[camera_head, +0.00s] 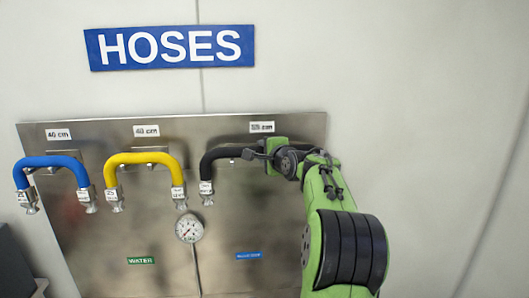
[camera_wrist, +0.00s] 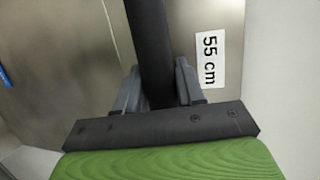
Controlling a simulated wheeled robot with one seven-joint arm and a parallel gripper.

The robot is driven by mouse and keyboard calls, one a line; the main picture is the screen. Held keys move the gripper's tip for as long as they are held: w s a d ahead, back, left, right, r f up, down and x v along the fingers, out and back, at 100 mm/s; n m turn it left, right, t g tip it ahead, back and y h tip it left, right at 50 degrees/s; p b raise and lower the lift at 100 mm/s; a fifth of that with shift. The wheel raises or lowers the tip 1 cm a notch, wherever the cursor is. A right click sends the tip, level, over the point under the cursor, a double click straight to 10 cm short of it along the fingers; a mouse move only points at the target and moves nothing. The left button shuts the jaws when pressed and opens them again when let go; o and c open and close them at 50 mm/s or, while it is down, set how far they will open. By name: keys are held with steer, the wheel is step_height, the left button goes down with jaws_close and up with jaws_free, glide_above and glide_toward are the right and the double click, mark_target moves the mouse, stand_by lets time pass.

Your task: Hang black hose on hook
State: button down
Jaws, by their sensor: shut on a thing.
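The black hose (camera_head: 226,153) is at the right of the row on the metal panel, below a small white label. Its left end hangs down with a metal fitting; its right part is hidden behind my gripper and arm. My gripper (camera_head: 268,156) is at the hose's upper right stretch. In the wrist view the black hose (camera_wrist: 153,50) runs between the two grey fingers of my gripper (camera_wrist: 158,90), which are shut on it. The hook for the black hose is hidden, so I cannot tell whether the hose rests on it.
A blue hose (camera_head: 52,161) and a yellow hose (camera_head: 144,158) hang to the left on the metal panel (camera_head: 100,240). A gauge (camera_head: 189,229) sits below. A 55 cm label (camera_wrist: 208,60) is right of the hose in the wrist view. The wall at right is bare.

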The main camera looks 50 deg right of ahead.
steer(key=c, duration=0.6)
jaws_free()
steer(key=shift+r, duration=0.1)
steer(key=w+a+r+v, duration=0.1)
steer(key=a+v, duration=0.1)
steer(key=v, duration=2.5)
steer(key=shift+w+a, duration=0.25)
steer(key=shift+a, duration=0.1)
